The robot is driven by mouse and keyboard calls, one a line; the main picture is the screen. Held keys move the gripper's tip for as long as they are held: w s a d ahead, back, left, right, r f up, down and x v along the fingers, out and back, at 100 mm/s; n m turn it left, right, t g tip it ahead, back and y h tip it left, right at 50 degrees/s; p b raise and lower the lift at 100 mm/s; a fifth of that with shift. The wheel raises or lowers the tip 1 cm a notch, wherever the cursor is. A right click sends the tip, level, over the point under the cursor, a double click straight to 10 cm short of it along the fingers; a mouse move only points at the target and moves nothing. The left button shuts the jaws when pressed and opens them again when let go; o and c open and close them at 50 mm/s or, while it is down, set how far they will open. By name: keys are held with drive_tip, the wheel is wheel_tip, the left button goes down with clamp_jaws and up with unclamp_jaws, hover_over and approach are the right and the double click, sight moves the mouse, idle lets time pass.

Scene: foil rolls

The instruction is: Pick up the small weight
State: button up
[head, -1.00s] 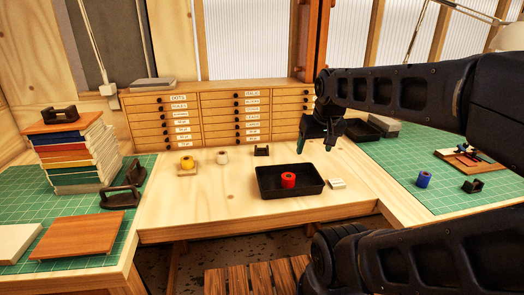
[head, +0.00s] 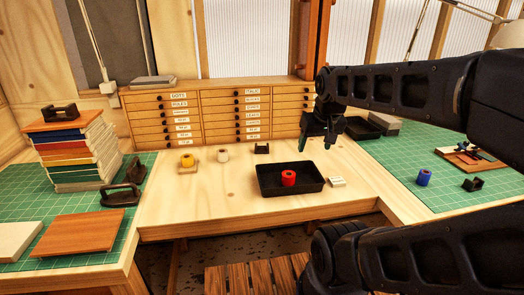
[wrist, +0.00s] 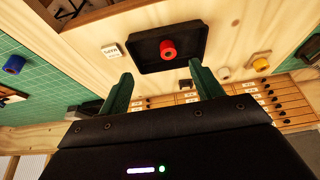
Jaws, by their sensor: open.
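Several black pieces could be the small weight, and I cannot tell which one it is. A small black notched piece (head: 262,149) stands on the wooden bench in front of the drawers, and a similar one (head: 473,185) is on the right green mat. Larger black handled pieces lie on the left mat (head: 121,197) and on top of the book stack (head: 59,114). My gripper (head: 318,141) is open and empty, raised above the bench to the right of the small notched piece. Its two green fingers (wrist: 163,85) show apart in the wrist view.
A black tray (head: 270,189) holds a red roll (head: 289,179); a white labelled block (head: 337,182) lies beside it. Yellow (head: 187,161) and white (head: 223,156) rolls stand left. A blue roll (head: 424,177) is on the right mat. Drawers (head: 219,117) close off the back.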

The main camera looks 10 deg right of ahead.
drive_tip(key=w+a+f+m+g+y, duration=0.1)
drive_tip(key=w+f+m+g+y, duration=0.25)
drive_tip(key=w, duration=0.95)
drive_tip(key=w+a+f+m+g+y, duration=0.15)
drive_tip(key=w+m+y, duration=0.35)
drive_tip(key=w, duration=0.7)
drive_tip(key=m+t+y, duration=0.4)
drive_tip(key=m+y, duration=0.1)
drive_tip(key=m, duration=0.5)
approach(262, 148)
drive_tip(key=d, duration=0.1)
drive_tip(key=d+r, duration=0.1)
drive_tip(key=d, duration=0.1)
drive_tip(key=shift+w+r, duration=0.25)
drive_tip(key=shift+r, duration=0.15)
drive_tip(key=shift+w+a+f, duration=0.15)
drive_tip(key=shift+a+f, duration=0.05)
drive_tip(key=shift+a, duration=0.1)
drive_tip(key=x, duration=1)
drive_tip(key=shift+s+f, duration=0.15)
drive_tip(key=shift+s, duration=0.05)
drive_tip(key=shift+c, duration=0.3)
